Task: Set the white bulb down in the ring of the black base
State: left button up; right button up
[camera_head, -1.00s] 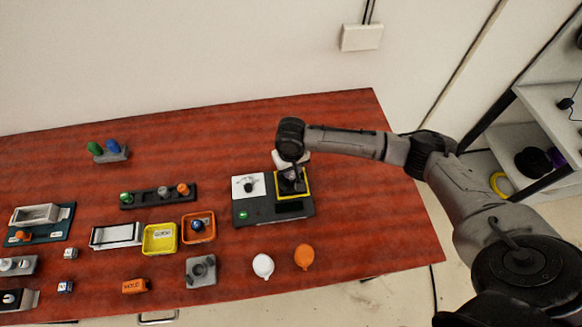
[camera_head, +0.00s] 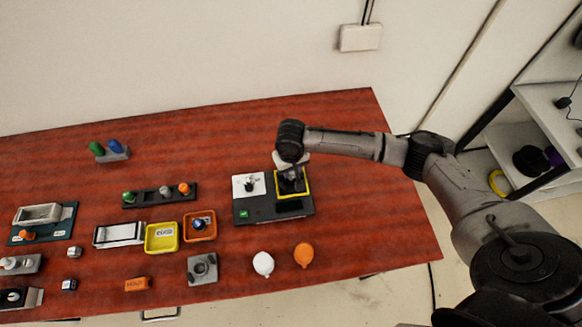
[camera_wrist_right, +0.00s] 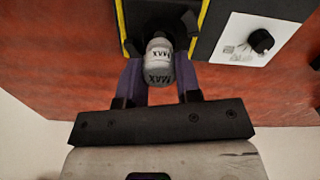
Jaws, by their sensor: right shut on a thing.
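My right gripper (camera_head: 292,174) points down over the yellow-edged square at the right of a dark panel. In the right wrist view its fingers (camera_wrist_right: 161,85) are shut on the white bulb (camera_wrist_right: 160,63), a pale rounded piece marked MAX. The black base (camera_wrist_right: 187,17) lies inside the yellow edge, right at the bulb's far end. The base (camera_head: 283,187) is partly covered by the gripper in the head view. Whether the bulb rests in the ring or hangs just above it, I cannot tell. My left gripper is out of view.
A white plate with a black knob (camera_head: 249,185) sits left of the yellow square. A white round piece (camera_head: 263,263) and an orange one (camera_head: 304,255) lie in front. Yellow (camera_head: 161,250) and orange trays (camera_head: 213,230) stand left. The table's right end is clear.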

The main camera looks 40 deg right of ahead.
jog(key=shift+f+p, duration=0.3)
jog(key=shift+f, duration=0.3)
dwell(0.7)
jog(key=shift+p, duration=0.3)
jog(key=shift+f+p, duration=0.1)
jog(key=shift+p, duration=0.2)
dwell(0.6)
jog(key=shift+f+p, duration=0.2)
jog(key=shift+p, duration=0.3)
